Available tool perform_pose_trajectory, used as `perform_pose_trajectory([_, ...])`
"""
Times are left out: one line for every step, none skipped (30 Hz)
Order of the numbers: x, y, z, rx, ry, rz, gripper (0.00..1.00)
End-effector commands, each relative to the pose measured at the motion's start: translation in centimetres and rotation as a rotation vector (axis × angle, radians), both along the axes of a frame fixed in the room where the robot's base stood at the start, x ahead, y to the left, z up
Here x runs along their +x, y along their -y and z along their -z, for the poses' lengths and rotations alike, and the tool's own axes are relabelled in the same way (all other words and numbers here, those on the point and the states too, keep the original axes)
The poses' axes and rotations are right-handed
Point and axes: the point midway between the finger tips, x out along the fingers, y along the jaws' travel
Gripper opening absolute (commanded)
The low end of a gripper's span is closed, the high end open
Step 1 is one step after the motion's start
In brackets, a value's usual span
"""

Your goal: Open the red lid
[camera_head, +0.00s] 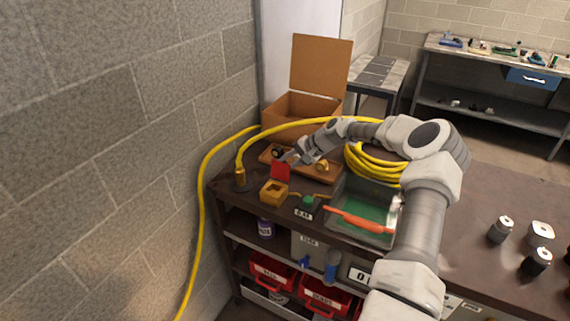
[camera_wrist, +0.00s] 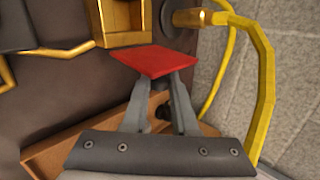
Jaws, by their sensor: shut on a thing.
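The red lid (camera_head: 281,171) stands raised at the back of a small yellow box (camera_head: 273,192) on the dark workbench. In the wrist view the red lid (camera_wrist: 156,62) lies across the tips of my gripper (camera_wrist: 158,82), and the yellow box (camera_wrist: 121,22) shows just beyond it with its hollow visible. In the head view my gripper (camera_head: 289,157) reaches in from the right, just behind the lid. Its fingers are shut on the lid. The contact under the lid is partly hidden.
A yellow hose (camera_head: 203,190) runs by the wall from a fitting near the box. A green button box (camera_head: 307,203), a tray with an orange-handled tool (camera_head: 362,223), and an open cardboard box (camera_head: 306,104) stand close by.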

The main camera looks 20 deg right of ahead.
Motion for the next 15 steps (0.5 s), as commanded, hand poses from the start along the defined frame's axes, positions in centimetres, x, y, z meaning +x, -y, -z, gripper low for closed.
perform_pose_trajectory([0.02,-0.19,0.04,0.002,0.0,-0.002,0.0])
perform_pose_trajectory([0.02,-0.19,0.04,0.002,-0.001,-0.002,0.0])
perform_pose_trajectory([0.02,-0.19,0.04,0.002,-0.001,-0.002,0.0])
perform_pose_trajectory([0.02,-0.19,0.04,0.002,-0.001,-0.002,0.0])
perform_pose_trajectory([0.01,-0.19,0.04,0.002,-0.001,-0.002,0.0])
perform_pose_trajectory([0.0,-0.19,0.05,0.002,-0.001,-0.002,0.3])
perform_pose_trajectory([0.0,-0.19,0.05,0.001,-0.001,-0.001,0.35])
perform_pose_trajectory([0.01,-0.18,0.05,0.001,0.0,-0.002,0.41])
perform_pose_trajectory([0.01,-0.17,0.04,0.001,0.0,-0.002,0.48])
perform_pose_trajectory([0.01,-0.15,0.04,0.001,-0.001,-0.001,0.53])
perform_pose_trajectory([0.0,-0.13,0.03,0.001,0.0,-0.002,0.56])
perform_pose_trajectory([0.0,-0.12,0.03,0.001,0.0,-0.001,0.56])
perform_pose_trajectory([0.0,-0.11,0.03,0.001,0.0,-0.001,0.56])
perform_pose_trajectory([0.0,-0.09,0.02,0.0,0.0,-0.001,0.56])
perform_pose_trajectory([0.0,-0.08,0.03,0.001,0.0,-0.001,0.56])
